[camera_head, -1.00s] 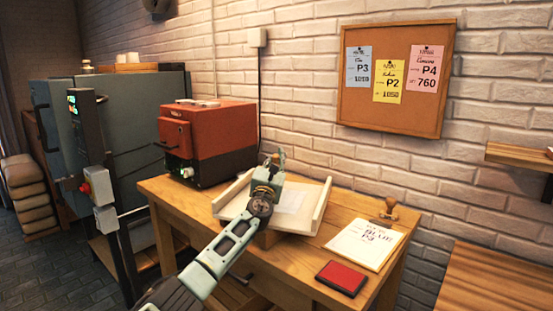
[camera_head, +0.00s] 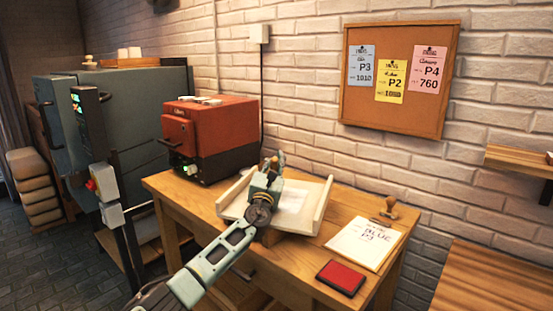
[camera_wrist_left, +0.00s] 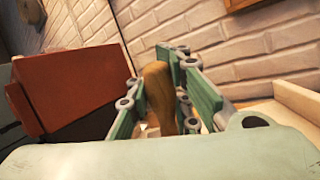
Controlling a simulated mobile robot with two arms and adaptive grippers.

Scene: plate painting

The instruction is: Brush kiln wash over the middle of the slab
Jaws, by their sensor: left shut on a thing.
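My left gripper (camera_head: 272,166) is over the left part of a pale, low-walled tray (camera_head: 318,207) on the wooden table. It is shut on a brown wooden handle, which stands between the green fingers in the left wrist view (camera_wrist_left: 160,98). This looks like the brush's handle; its bristles are hidden. A pale square slab (camera_head: 293,200) lies in the tray, partly covered by my gripper and arm. I cannot tell whether the brush touches it. My right gripper is not in view.
A red and black kiln (camera_head: 210,140) stands on the table left of the tray. A paper sheet (camera_head: 363,243), a wooden stamp (camera_head: 388,210) and a red ink pad (camera_head: 341,277) lie to the right. A corkboard (camera_head: 357,105) hangs on the brick wall behind.

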